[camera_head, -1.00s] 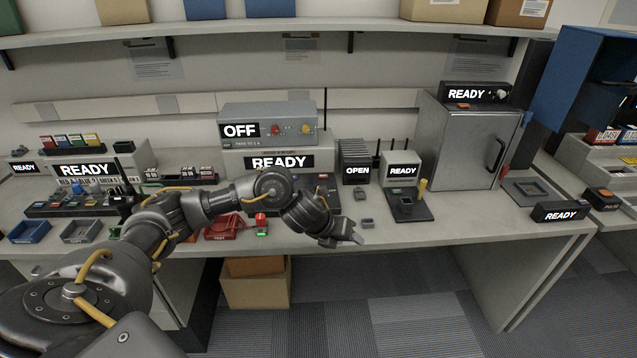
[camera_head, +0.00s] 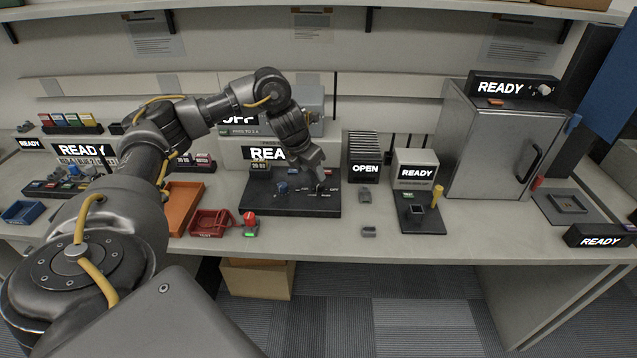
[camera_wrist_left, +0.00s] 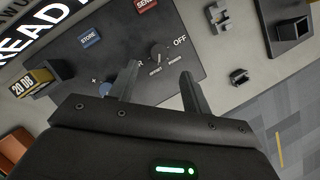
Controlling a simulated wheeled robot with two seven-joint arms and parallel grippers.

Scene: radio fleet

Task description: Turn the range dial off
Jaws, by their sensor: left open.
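The range dial (camera_wrist_left: 156,54) is a small dark knob on a black panel (camera_wrist_left: 190,30), with an OFF label to its right and smaller labels around it. I cannot tell which label it points to. In the head view the panel (camera_head: 262,200) lies on the bench in front of a READY display. My left gripper (camera_head: 318,184) points down over the panel's right part and hides the dial there. In the left wrist view my left gripper (camera_wrist_left: 160,76) is open and empty, its fingers apart on either side, just short of the dial. The right gripper is in neither view.
The panel also has a blue STORE button (camera_wrist_left: 89,37), a red button (camera_wrist_left: 144,4) and a blue knob (camera_head: 282,187). A red tray (camera_head: 210,223) sits to the left. A device with a yellow post (camera_head: 437,195) and a grey cabinet (camera_head: 492,150) stand to the right.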

